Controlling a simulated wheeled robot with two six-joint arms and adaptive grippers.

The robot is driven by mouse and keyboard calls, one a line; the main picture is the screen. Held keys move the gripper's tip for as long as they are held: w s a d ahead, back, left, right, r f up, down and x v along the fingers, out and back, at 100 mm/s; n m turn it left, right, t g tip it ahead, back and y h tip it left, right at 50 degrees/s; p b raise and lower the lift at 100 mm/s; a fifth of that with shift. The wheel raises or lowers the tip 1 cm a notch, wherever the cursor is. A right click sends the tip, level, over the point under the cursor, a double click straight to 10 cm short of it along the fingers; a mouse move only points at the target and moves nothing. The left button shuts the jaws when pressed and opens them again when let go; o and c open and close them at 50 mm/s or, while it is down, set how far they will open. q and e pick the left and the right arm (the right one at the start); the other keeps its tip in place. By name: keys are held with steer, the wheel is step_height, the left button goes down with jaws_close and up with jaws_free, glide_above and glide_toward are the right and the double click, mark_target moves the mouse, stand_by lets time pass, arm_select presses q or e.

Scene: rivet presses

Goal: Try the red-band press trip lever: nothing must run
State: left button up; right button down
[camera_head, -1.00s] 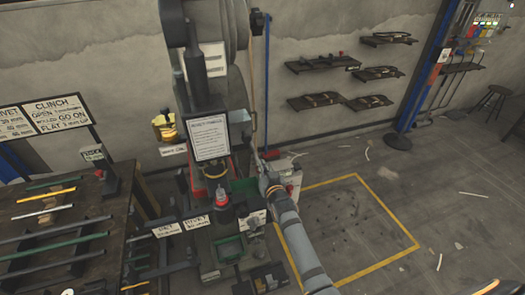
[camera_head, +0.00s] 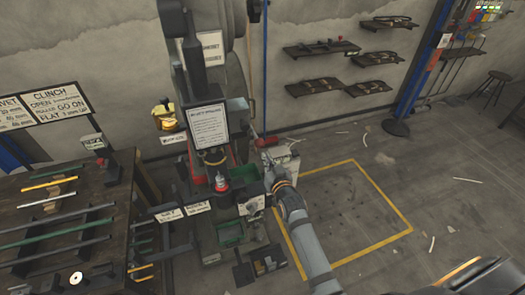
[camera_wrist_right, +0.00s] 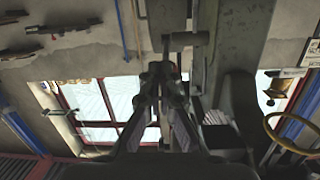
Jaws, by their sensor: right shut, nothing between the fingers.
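The press (camera_head: 192,50) stands upright left of centre in the head view, with a sign board (camera_head: 208,127) on its front. My right gripper (camera_head: 268,163) is beside the press near that piece, shut and empty. In the right wrist view its fingers (camera_wrist_right: 166,72) are together below a grey cylinder (camera_wrist_right: 186,40); contact is unclear. My left gripper is out of view.
A rack table (camera_head: 60,215) with several bars stands at the left. A pale box (camera_head: 284,160) is close behind my right gripper. A yellow-outlined floor area (camera_head: 385,200) at the right is clear apart from scraps. Wall shelves (camera_head: 320,47) hang behind.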

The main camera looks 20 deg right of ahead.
steer(key=shift+s, duration=1.55)
steer(key=shift+f, duration=0.1)
steer(key=s+d+f+n+g, duration=0.15)
steer(key=s+g, duration=0.25)
steer(key=s, duration=0.5)
steer(key=s+d+f+g+h, duration=0.1)
steer(key=s+d+f+g, duration=0.15)
steer(key=s+g, duration=0.4)
steer(key=s+d+f+n+g, duration=0.1)
steer(key=s+f+g, duration=0.2)
steer(key=s, duration=0.8)
step_height(320, 180, down, 28)
steer(key=s+d, duration=0.3)
steer(key=s+f+g, duration=0.2)
steer(key=s+f, duration=1.2)
steer(key=s, duration=0.3)
steer(key=shift+s+d+f+m, duration=0.15)
steer(key=shift+d+f+m, duration=0.2)
steer(key=shift+m, duration=0.1)
steer(key=shift+a, duration=0.1)
